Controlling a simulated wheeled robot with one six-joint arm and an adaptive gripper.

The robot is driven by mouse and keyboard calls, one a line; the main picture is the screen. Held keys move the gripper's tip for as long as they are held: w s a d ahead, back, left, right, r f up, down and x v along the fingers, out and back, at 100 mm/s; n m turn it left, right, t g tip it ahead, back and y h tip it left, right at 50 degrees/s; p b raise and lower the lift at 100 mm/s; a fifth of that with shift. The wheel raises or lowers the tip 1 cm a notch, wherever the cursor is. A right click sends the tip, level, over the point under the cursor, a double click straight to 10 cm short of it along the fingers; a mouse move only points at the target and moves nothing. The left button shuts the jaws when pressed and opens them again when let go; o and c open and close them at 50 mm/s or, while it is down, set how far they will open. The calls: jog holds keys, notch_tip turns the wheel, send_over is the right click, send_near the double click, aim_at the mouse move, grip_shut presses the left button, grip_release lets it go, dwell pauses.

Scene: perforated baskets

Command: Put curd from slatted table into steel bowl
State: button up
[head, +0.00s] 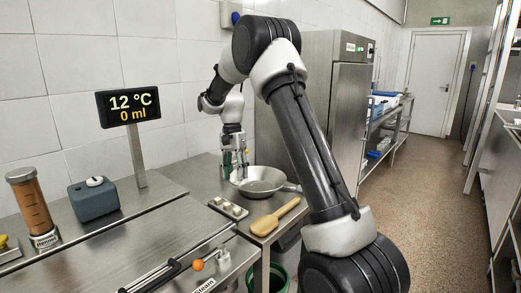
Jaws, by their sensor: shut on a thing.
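No curd is clearly visible in the bowl. No slatted table can be made out with certainty.
A small tray (221,208) with several pale pieces and a tan paddle (275,217) lie in front of the bowl. A display (128,104) reads 12 °C, 0 ml. A brown cylinder (33,208) and blue-grey box (94,201) stand left. A steel cabinet (334,95) stands behind.

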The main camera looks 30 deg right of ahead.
jog(key=w+d+r+n+t+h, duration=0.1)
jog(key=w+d+r+n+t, duration=0.2)
jog(key=d+n, duration=0.4)
jog(key=w+d+r+n+t, duration=0.1)
jog(key=d+r+n+t, duration=0.1)
jog(key=d+n+t, duration=0.5)
jog(key=shift+a+f+n+g, duration=0.25)
jog(key=shift+f+n+g, duration=0.1)
jog(key=shift+f, duration=1.45)
jog(key=shift+a+f+n+g, duration=0.25)
jog(key=shift+a+f+n, duration=0.05)
jog(key=shift+f, duration=1.45)
jog(key=shift+a+f+n+g, duration=0.25)
jog(key=shift+f+n+g, duration=0.1)
jog(key=shift+f, duration=1.45)
jog(key=o, duration=1.1)
